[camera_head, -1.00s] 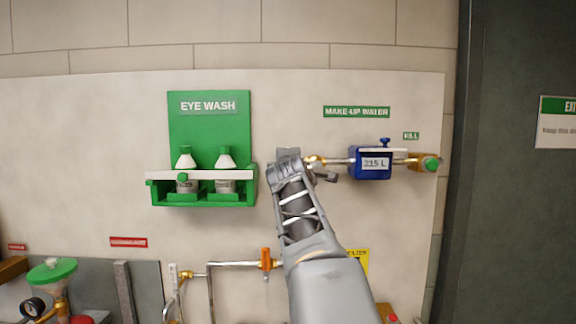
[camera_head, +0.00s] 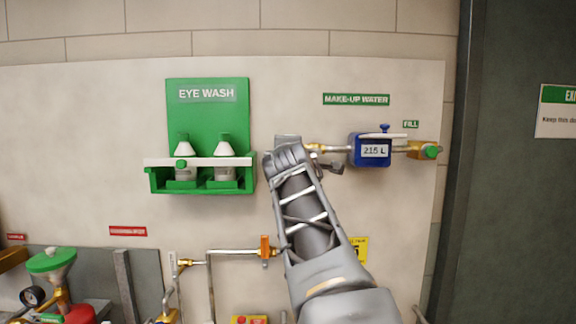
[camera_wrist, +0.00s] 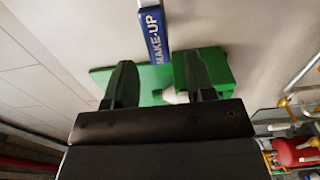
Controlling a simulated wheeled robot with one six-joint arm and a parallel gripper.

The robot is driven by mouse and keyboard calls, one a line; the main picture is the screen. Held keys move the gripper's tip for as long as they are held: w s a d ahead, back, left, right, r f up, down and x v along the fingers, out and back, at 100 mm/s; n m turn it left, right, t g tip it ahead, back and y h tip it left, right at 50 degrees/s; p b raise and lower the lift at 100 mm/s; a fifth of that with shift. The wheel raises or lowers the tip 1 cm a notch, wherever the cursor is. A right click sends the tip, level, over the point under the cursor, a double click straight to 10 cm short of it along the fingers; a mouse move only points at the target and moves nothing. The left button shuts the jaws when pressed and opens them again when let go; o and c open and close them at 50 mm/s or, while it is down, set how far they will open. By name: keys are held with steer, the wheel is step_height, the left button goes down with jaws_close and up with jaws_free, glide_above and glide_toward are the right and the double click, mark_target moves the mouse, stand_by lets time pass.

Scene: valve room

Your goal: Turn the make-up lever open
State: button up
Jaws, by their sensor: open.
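The make-up lever (camera_wrist: 155,32) is a blue bar with white "MAKE-UP" lettering at the top of the wrist view. In the head view it cannot be made out, and my arm covers that part of the wall. My gripper (camera_wrist: 159,66) is open, with its two dark fingers apart. The lever's near end shows in the gap between the fingertips, and nothing shows gripped. I cannot tell how deep the lever lies relative to the tips. In the head view my gripper's far end (camera_head: 287,145) is left of the make-up water pipe; its fingers are not clear there.
A green eye wash station (camera_head: 207,120) with two bottles is just left of my arm. The blue 215 L meter (camera_head: 370,150) and a brass fitting with green knob (camera_head: 425,151) are to the right. An orange-handled valve (camera_head: 265,247) is below. A dark door stands far right.

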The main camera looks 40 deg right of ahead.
steer(key=b+v, duration=0.1)
steer(key=v, duration=0.7)
stand_by(0.5)
steer(key=w+a+f+m+g+y, duration=0.1)
steer(key=a+f+m+g+y, duration=0.15)
steer(key=f, duration=0.55)
steer(key=a+f+m+g+y, duration=0.15)
steer(key=f+m, duration=0.25)
steer(key=f, duration=0.5)
steer(key=w+a+f+m+g+y, duration=0.1)
steer(key=f+m+y, duration=0.2)
steer(key=f, duration=0.5)
steer(key=s+a+f+g+y, duration=0.2)
steer(key=s+a+f, duration=0.2)
steer(key=a+f, duration=0.3)
steer(key=s+a+f+g+y, duration=0.2)
steer(key=s+a+f+g, duration=0.1)
steer(key=a+f, duration=0.5)
step_height(320, 180, down, 3)
steer(key=shift+s+f+y, duration=0.25)
steer(key=shift+s+y, duration=0.15)
steer(key=shift+s, duration=0.05)
steer(key=shift+m, duration=0.25)
steer(key=shift+c, duration=0.7)
